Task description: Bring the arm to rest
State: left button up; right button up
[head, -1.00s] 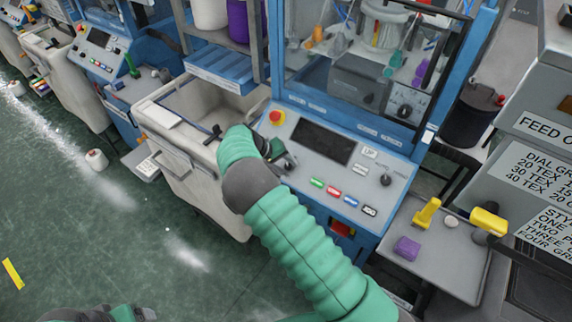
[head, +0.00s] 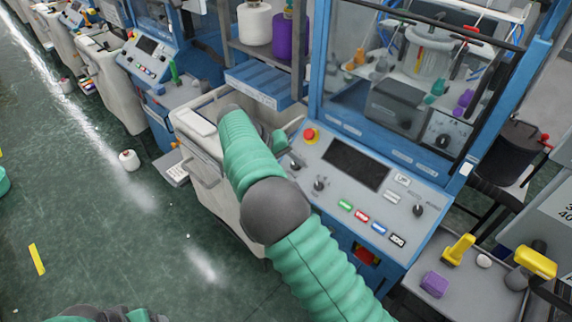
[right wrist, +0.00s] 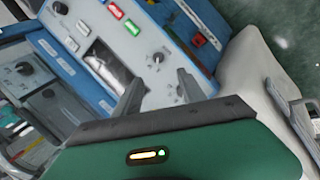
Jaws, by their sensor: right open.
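My right arm, in a ribbed green sleeve (head: 320,275), reaches up across the front of the knitting machine in the head view. Its far end is over the pale bin, left of the control panel (head: 395,185). My right gripper is mostly hidden there behind the arm. In the right wrist view its two dark fingers (right wrist: 160,90) stand apart with nothing between them. The panel with its dark screen and knobs lies beyond the fingertips. I cannot tell how far apart fingers and panel are. My left gripper is not in view.
A red stop button (head: 311,135) sits on the panel's left side. The pale bin (head: 205,180) stands beside the machine. A grey side shelf (head: 465,290) carries a purple block (head: 434,284) and yellow pieces.

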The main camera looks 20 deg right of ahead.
jog(key=shift+v, duration=1)
jog(key=shift+d, duration=0.15)
jog(key=s+a+f+n+t+y, duration=0.1)
jog(key=s+a+f+y, duration=0.1)
jog(key=s, duration=0.6)
jog(key=s+a+f+n+t+y, duration=0.1)
jog(key=s+f, duration=0.3)
jog(key=s, duration=0.4)
jog(key=s+a+f+t+y, duration=0.1)
jog(key=s+a+f+y, duration=0.2)
jog(key=s, duration=0.6)
jog(key=shift+a+n+y, duration=0.4)
jog(key=shift+a+y, duration=0.05)
jog(key=shift+y, duration=0.05)
jog(key=shift+s+d, duration=0.15)
jog(key=shift+d, duration=0.05)
jog(key=shift+a, duration=0.1)
